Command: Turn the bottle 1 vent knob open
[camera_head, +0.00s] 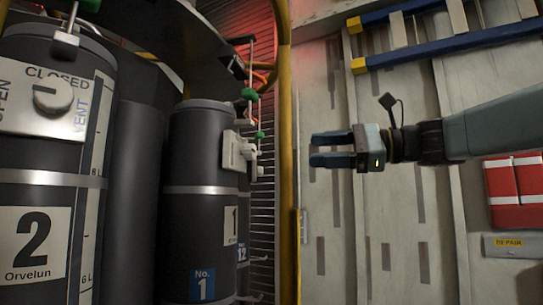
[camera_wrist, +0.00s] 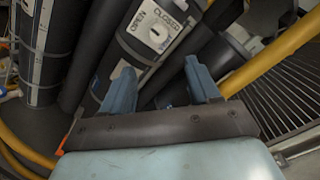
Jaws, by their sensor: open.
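Bottle 1 (camera_head: 188,215) is a dark upright cylinder with a "1" label and a blue "No. 1" tag, left of centre in the head view. Its white vent knob (camera_head: 251,153) sticks out from a pale plate on its right side, seen edge-on. My gripper (camera_head: 313,149) is open and empty, pointing left at about knob height, apart from it. In the wrist view, a round white knob (camera_wrist: 157,34) on a plate marked OPEN and CLOSED shows beyond my open fingers (camera_wrist: 160,72). The plate's bottle number is not readable there, and I cannot tell the knob's setting.
Bottle 2 (camera_head: 34,190) stands at the near left with its own vent knob (camera_head: 52,96). A yellow upright rail (camera_head: 286,120) stands between bottle 1 and my gripper in the picture. A wall with a blue ladder (camera_head: 440,45) and red box (camera_head: 515,188) lies behind.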

